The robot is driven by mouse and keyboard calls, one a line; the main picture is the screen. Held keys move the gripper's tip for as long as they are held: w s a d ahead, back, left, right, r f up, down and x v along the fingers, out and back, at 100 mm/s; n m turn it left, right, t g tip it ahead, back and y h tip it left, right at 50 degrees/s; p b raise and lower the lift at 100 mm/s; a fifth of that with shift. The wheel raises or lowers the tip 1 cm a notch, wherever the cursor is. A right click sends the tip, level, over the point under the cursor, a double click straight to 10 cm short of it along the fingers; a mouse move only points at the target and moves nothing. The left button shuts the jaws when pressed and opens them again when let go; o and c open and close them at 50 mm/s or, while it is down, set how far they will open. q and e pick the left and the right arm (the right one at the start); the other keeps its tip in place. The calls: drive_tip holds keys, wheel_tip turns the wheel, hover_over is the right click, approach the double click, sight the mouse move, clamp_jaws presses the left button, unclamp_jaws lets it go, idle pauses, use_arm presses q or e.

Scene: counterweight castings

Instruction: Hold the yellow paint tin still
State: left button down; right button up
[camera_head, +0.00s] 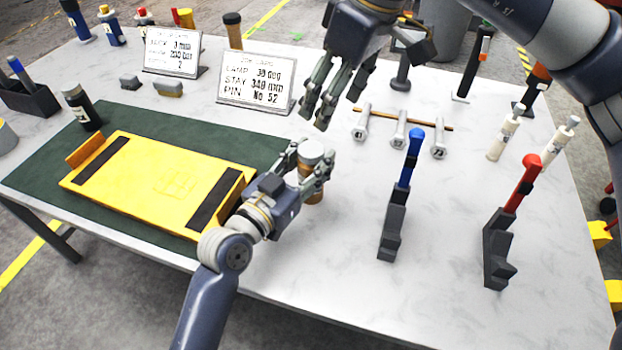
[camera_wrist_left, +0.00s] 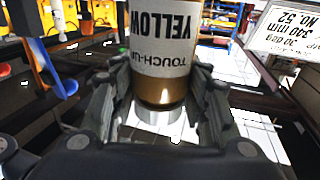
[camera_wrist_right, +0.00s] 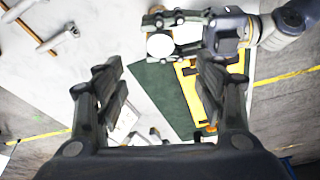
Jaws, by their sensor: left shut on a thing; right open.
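The yellow paint tin (camera_head: 311,155) is a small upright cylinder with a pale top and a brownish lower part, at the table's front right of the green mat. In the left wrist view the tin (camera_wrist_left: 162,60) shows a white label reading "YELLOW" and "TOUCH-UP", upside down there. My left gripper (camera_head: 308,168) is shut on the tin, a finger on each side. In the right wrist view the tin's round white top (camera_wrist_right: 160,46) shows from above. My right gripper (camera_head: 322,105) is open and empty, above the table behind the tin; its fingers also show in the right wrist view (camera_wrist_right: 160,100).
A yellow plate (camera_head: 160,182) with dark strips lies on the green mat (camera_head: 150,125). Two sign boards (camera_head: 257,92) stand behind. Bolts on a rod (camera_head: 399,130) lie right of the tin. Blue-handled (camera_head: 405,180) and red-handled (camera_head: 512,205) tools stand further right, with clear table between.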

sight(312, 149)
drive_tip(key=x, duration=1.2)
drive_tip(key=c, duration=1.3)
drive_tip(key=o, duration=1.2)
drive_tip(key=shift+c, duration=0.2)
drive_tip(key=shift+r, duration=2.3)
drive_tip(key=o, duration=0.6)
drive_tip(key=shift+c, duration=0.2)
